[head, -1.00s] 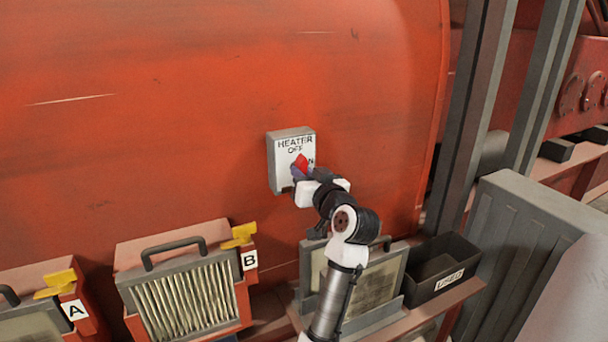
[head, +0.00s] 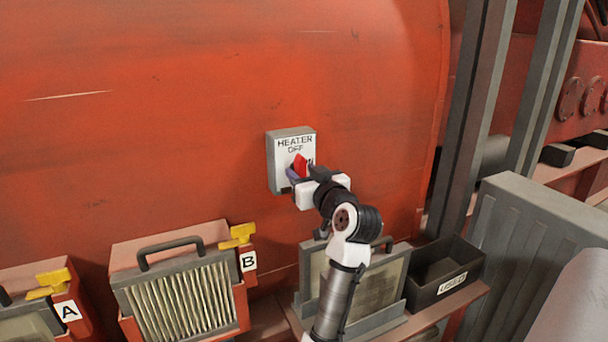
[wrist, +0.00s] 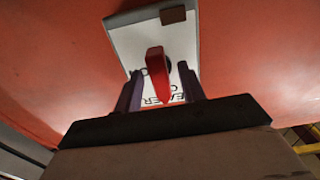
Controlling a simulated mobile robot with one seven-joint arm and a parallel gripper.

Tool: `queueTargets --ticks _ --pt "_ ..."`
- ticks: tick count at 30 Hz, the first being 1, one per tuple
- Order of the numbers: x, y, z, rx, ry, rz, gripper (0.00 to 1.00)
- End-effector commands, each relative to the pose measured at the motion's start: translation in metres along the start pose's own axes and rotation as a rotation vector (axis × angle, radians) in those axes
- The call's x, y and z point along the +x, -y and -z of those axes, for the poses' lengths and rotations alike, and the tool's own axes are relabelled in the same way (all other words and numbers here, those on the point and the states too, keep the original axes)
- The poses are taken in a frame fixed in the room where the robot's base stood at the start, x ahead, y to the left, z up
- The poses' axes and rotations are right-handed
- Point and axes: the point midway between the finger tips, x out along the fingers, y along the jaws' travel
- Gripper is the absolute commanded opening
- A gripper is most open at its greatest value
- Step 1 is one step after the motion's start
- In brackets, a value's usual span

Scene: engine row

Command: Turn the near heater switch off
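The heater switch box (head: 279,150) is a grey box with a white face on the red engine casing, lettered HEATER and OFF. Its red handle (head: 300,165) stands out from the face, just beyond my gripper (head: 302,174) in the head view. In the wrist view the red handle (wrist: 157,72) lies between the two purple fingers of my gripper (wrist: 159,85). A gap shows between the handle and each finger, so the fingers are open around it. The lower part of the switch face is partly hidden by my gripper in the head view.
Below left are a pleated filter (head: 185,300) with a yellow latch by label B (head: 248,261), and label A (head: 68,311). A filter panel (head: 376,290) and a dark bin (head: 440,280) marked USED stand below right. A grey cabinet (head: 530,240) and posts are at right.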

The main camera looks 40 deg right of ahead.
Motion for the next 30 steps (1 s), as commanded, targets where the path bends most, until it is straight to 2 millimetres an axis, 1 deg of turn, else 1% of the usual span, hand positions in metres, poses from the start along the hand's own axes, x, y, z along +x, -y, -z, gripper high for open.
queueTargets --ticks 5,8,11,21,24,27,30 --pt "-0.001 0.000 0.000 0.001 0.000 0.000 0.40" --pt "-0.007 -0.001 -0.001 0.000 -0.001 -0.001 0.40" --pt "-0.021 -0.001 -0.002 -0.001 -0.002 -0.003 0.40" --pt "-0.097 -0.001 -0.002 -0.001 -0.003 -0.003 0.40" --pt "-0.115 0.000 -0.002 -0.003 -0.002 -0.003 0.40" --pt "-0.128 -0.001 -0.001 0.000 -0.002 -0.003 0.40" --pt "-0.135 0.000 -0.001 0.000 -0.001 -0.001 0.40"
